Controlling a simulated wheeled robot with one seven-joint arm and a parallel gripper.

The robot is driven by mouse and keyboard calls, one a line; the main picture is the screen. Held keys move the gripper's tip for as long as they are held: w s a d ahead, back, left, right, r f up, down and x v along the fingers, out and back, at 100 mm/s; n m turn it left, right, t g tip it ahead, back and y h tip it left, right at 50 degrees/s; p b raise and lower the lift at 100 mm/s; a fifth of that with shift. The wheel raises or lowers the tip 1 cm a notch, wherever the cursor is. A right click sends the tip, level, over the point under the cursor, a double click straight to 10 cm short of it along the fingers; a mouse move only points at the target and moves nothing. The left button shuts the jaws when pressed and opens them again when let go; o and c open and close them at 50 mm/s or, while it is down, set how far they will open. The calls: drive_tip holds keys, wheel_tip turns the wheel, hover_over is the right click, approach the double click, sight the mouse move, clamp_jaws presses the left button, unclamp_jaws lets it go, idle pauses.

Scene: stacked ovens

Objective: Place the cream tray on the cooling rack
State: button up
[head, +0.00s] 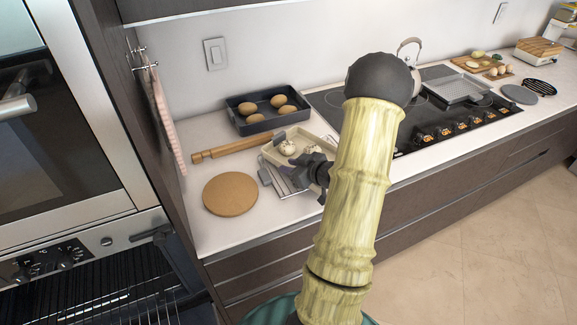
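The cream tray (318,148) lies on the white counter left of the cooktop, with a few pale round pieces in it. My gripper (272,158) is at its left front side, and my dark wrist and arm hide the tray's right front part. Grey finger parts show near the tray's left edge. I cannot tell whether they are closed on it.
A dark pan (240,119) with several brown buns stands behind the tray. A rolling pin (235,147) and a round wooden board (230,194) lie left. A kettle (409,48) stands behind the cooktop. An open oven (95,290) is at lower left.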

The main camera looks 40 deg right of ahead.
drive_tip(key=v, duration=1.1)
idle(0.3)
